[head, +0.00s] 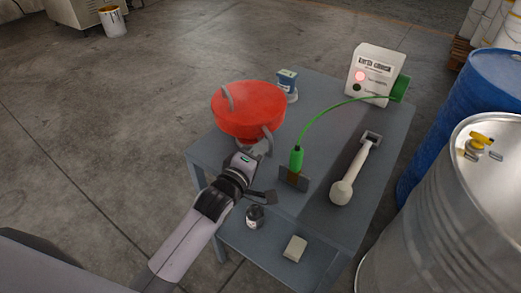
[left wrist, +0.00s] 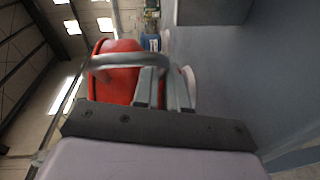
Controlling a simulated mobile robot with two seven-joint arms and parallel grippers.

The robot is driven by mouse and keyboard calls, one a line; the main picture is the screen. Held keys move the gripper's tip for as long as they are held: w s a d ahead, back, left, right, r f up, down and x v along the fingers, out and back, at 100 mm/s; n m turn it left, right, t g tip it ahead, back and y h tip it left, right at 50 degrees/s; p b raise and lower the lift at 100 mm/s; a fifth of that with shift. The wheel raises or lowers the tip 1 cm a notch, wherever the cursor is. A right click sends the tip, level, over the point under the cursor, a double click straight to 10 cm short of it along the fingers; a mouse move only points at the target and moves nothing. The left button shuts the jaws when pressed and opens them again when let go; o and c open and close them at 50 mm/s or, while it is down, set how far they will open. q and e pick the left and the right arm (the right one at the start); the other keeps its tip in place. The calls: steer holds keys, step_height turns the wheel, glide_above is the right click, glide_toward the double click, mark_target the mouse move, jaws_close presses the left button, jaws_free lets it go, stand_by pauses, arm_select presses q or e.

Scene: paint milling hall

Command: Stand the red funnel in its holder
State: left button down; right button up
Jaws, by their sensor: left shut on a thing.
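The red funnel (head: 246,112) is wide and round, over the left side of the grey table, and its red body also fills the upper middle of the left wrist view (left wrist: 118,72). Grey handles show on it. My left gripper (head: 264,150) is at its near side, shut on the funnel by a grey handle. The funnel looks nearly upright. Its lower end is mostly hidden behind my gripper, and a pale part shows beneath it. I cannot make out the holder clearly, nor whether the funnel rests in it. My right gripper is not in view.
The grey table (head: 322,205) bears a green clamp (head: 296,160), cabled to a white box (head: 372,72) with a red light, a pale long-handled tool (head: 354,172), a blue tin (head: 287,84), a dark jar (head: 255,215) and a beige block (head: 295,248). Drums (head: 445,215) stand at right.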

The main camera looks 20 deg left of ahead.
arm_select(q)
steer(key=shift+f, duration=0.1)
steer(key=c, duration=1.1)
jaws_free()
steer(key=shift+f, duration=0.15)
steer(key=shift+v, duration=3.6)
steer(key=shift+p+v, duration=1.45)
steer(key=shift+v, duration=1)
steer(key=shift+a, duration=0.1)
steer(key=shift+p+v, duration=1.2)
steer(key=shift+v, duration=1.3)
